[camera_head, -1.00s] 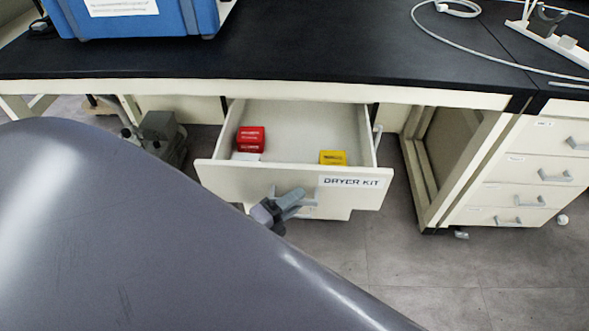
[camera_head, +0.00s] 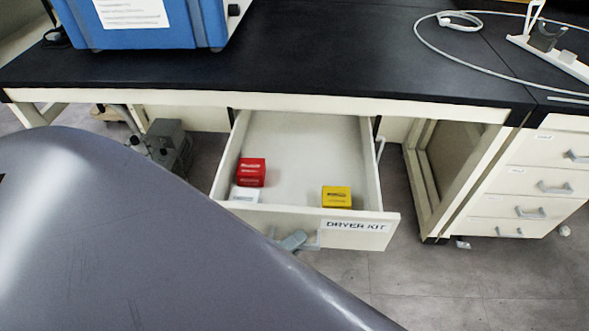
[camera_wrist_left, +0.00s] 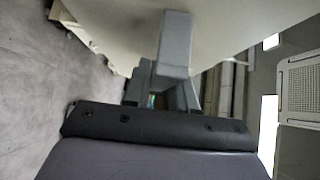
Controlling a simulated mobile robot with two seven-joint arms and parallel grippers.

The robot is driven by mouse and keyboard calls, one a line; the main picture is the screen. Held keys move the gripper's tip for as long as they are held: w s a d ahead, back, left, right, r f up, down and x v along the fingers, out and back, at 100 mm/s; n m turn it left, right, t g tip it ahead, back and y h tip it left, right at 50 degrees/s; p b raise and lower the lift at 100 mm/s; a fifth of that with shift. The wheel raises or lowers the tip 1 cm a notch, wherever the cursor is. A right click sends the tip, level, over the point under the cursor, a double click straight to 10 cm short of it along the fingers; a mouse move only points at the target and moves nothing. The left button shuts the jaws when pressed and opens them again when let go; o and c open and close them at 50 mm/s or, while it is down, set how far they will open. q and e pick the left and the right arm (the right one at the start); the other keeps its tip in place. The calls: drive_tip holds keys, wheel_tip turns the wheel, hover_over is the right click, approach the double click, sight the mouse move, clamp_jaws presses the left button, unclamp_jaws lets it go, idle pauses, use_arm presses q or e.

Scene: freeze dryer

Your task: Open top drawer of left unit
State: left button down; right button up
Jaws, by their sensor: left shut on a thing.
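The top drawer of the left unit (camera_head: 355,231), labelled "DRYER KIT", is pulled well out from under the black bench. Inside it lie a red box (camera_head: 251,172), a white box (camera_head: 244,194) and a yellow box (camera_head: 337,196). My left gripper (camera_head: 293,240) is at the drawer front, shut on the drawer's handle (camera_head: 312,239); my arm hides much of it. The left wrist view shows the gripper's fingers (camera_wrist_left: 160,92) close against the pale drawer front (camera_wrist_left: 235,25). My right gripper is not in view.
A blue machine (camera_head: 150,22) stands on the black bench top (camera_head: 300,60). Another drawer unit (camera_head: 535,185) stands at the right, its drawers closed. A grey pump (camera_head: 165,145) sits on the floor at the left. The floor in front of the drawer is open.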

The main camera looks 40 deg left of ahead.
use_arm(q)
drive_tip(key=c, duration=1)
unclamp_jaws()
drive_tip(key=v, duration=0.7)
drive_tip(key=shift+s, duration=0.1)
